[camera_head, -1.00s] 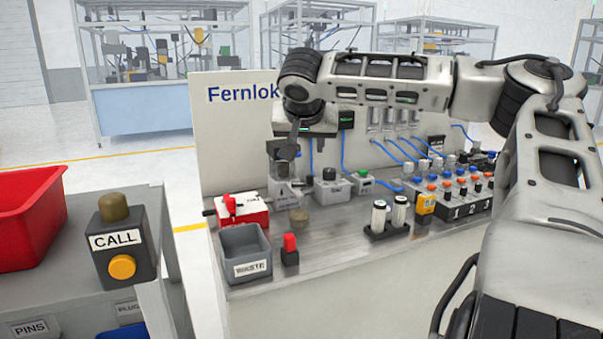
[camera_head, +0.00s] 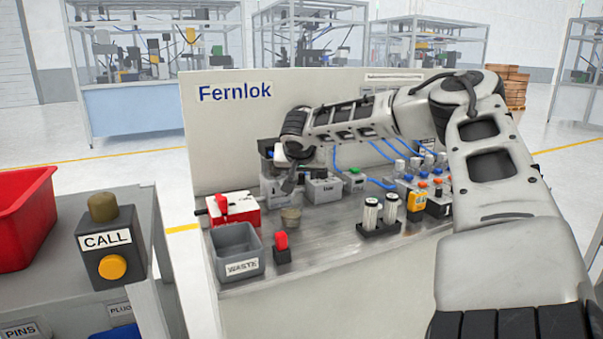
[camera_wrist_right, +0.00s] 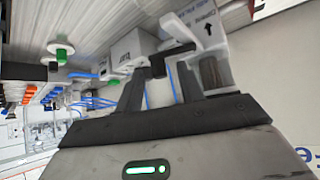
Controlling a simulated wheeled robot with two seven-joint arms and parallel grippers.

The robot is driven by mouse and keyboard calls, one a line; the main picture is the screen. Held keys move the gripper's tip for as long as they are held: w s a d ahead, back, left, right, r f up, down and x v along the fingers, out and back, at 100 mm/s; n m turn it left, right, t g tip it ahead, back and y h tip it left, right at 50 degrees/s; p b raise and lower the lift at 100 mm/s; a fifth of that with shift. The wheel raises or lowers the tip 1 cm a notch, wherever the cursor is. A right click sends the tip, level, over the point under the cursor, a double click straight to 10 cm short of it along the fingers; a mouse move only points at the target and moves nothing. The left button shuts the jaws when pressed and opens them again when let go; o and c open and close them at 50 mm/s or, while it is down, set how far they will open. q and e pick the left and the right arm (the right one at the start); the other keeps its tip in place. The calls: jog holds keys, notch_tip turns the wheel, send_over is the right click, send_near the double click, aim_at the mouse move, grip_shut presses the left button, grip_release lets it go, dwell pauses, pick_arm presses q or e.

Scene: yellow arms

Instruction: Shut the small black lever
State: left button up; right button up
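My right gripper (camera_head: 288,181) reaches down in front of the grey latch block (camera_head: 272,190) on the bench. In the right wrist view its two dark fingers (camera_wrist_right: 165,82) stand apart, with a gap between them. In the head view the gripper hides most of the lever. My left gripper is not in view.
A grey box (camera_head: 324,190) sits right of the latch block. White cylinders (camera_head: 370,213) stand further right. The upright Fernlok panel (camera_head: 235,130) is behind.

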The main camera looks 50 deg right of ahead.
grip_shut()
jog(key=shift+d+r+n+t+y+p, duration=0.2)
jog(key=shift+d+n+t+y+p, duration=0.1)
jog(key=shift+n+t+p, duration=0.3)
jog(key=shift+w+d+n+y+p, duration=0.15)
jog(key=shift+n+y+p, duration=0.15)
jog(key=shift+n+p, duration=0.3)
jog(key=shift+w+d+f+n+t+y+p, duration=0.15)
jog(key=shift+n+t+y+p, duration=0.2)
jog(key=shift+n, duration=0.25)
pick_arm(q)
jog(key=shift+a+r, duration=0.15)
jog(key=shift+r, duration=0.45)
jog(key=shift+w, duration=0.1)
pick_arm(e)
grip_release()
jog(key=shift+f, duration=0.1)
